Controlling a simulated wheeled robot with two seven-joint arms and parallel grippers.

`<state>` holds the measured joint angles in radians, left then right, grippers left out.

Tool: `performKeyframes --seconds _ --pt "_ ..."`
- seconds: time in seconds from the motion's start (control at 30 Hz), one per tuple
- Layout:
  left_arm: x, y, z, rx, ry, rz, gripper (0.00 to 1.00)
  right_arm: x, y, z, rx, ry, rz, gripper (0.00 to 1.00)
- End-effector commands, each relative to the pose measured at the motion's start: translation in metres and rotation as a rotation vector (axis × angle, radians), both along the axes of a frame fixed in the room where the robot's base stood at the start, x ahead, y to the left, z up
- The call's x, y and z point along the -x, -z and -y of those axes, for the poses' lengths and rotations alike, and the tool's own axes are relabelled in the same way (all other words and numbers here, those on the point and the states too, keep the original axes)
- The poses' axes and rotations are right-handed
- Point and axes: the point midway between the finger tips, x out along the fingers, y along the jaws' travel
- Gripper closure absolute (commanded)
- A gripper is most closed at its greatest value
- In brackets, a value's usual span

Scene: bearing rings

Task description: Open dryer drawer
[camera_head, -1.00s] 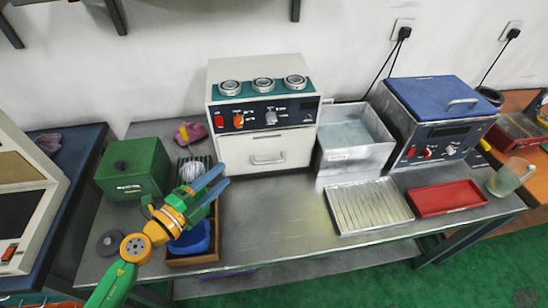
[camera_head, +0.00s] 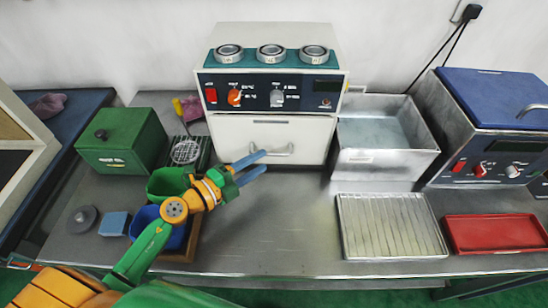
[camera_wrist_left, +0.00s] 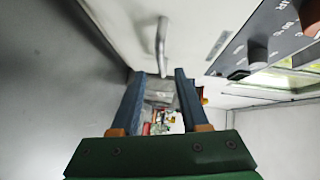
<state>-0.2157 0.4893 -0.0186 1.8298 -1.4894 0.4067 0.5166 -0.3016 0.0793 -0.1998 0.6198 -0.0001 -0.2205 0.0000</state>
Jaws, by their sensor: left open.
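The dryer (camera_head: 272,85) is a cream box with a dark control panel and three bearing rings (camera_head: 271,53) on its teal top. Its white drawer (camera_head: 245,132) is shut, with a grey bar handle (camera_head: 284,151) on the front. My left gripper (camera_head: 262,163) is open and empty, just left of and slightly in front of the handle. In the left wrist view the handle (camera_wrist_left: 159,45) shows beyond the open fingers (camera_wrist_left: 160,78), apart from them. My right gripper is not in view.
A metal basin (camera_head: 385,135) stands right of the dryer, with a ribbed tray (camera_head: 392,226) in front. A red tray (camera_head: 495,233) and a blue-lidded machine (camera_head: 490,125) are further right. A green box (camera_head: 122,140) and bins stand left. The bench before the drawer is clear.

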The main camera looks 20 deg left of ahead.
Motion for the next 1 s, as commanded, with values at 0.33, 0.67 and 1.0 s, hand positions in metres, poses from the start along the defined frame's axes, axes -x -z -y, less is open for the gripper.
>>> performKeyframes --seconds 0.33,0.67,1.0 --pt "-0.047 0.006 0.027 0.001 0.001 0.001 0.55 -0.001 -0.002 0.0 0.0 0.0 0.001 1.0" --pt "-0.047 0.006 0.027 -0.001 0.001 0.001 0.82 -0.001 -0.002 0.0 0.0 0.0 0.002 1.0" --pt "-0.047 0.006 0.027 -0.001 0.001 0.001 1.0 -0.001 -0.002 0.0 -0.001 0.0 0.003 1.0"
